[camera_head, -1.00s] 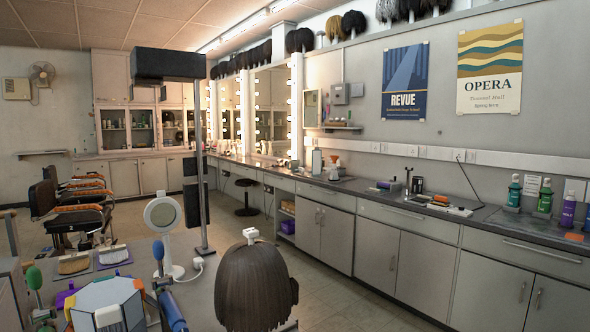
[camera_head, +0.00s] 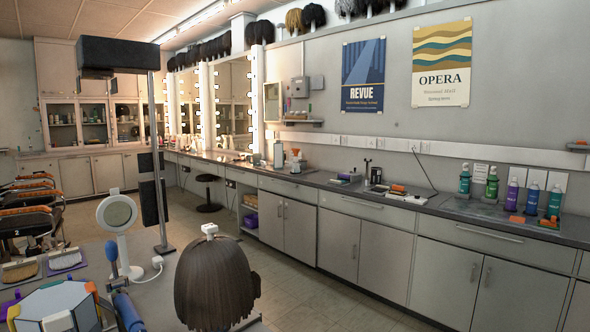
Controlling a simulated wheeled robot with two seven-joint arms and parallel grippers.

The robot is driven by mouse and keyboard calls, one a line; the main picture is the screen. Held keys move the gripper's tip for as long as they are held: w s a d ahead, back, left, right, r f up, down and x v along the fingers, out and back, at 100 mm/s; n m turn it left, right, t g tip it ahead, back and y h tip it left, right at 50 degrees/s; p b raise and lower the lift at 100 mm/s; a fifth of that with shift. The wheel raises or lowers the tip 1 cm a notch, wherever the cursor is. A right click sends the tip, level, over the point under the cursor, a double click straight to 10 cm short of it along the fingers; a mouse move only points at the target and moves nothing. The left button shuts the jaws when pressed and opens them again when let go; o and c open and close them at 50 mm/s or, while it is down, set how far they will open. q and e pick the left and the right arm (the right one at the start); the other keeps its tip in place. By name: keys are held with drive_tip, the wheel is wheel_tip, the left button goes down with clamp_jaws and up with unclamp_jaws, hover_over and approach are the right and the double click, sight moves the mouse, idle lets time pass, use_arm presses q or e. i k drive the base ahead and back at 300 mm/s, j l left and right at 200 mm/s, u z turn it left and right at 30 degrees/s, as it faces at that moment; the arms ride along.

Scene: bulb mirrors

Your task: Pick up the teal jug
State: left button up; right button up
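I cannot pick out a jug for certain in the head view. Neither of my grippers is in view.
The long grey counter (camera_head: 400,207) runs along the right wall above closed cabinets. In front, a wig head (camera_head: 215,285), a round mirror (camera_head: 118,212), brushes and a many-sided box (camera_head: 55,305) stand low at left. Open floor lies between (camera_head: 310,295).

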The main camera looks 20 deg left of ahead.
sight(256, 157)
drive_tip(key=i+l+z, duration=0.1)
drive_tip(key=i+z, duration=0.35)
drive_tip(key=i, duration=1.35)
drive_tip(key=i+j+u, duration=0.15)
drive_tip(key=i+u, duration=0.65)
drive_tip(key=u, duration=0.15)
drive_tip(key=i+l+u, duration=0.15)
drive_tip(key=i+u, duration=0.35)
drive_tip(key=i+j+u, duration=0.2)
drive_tip(key=i+u, duration=0.45)
drive_tip(key=i, duration=0.2)
drive_tip(key=i+u, duration=0.35)
drive_tip(key=i, duration=0.9)
drive_tip(key=i+z, duration=0.15)
drive_tip(key=i, duration=0.65)
drive_tip(key=i+j, duration=0.2)
drive_tip(key=i, duration=0.55)
drive_tip(key=i+z, duration=0.4)
drive_tip(key=i, duration=0.15)
drive_tip(key=i+z, duration=0.4)
drive_tip(key=i, duration=0.15)
drive_tip(key=i+j+z, duration=0.4)
drive_tip(key=i+l, duration=0.1)
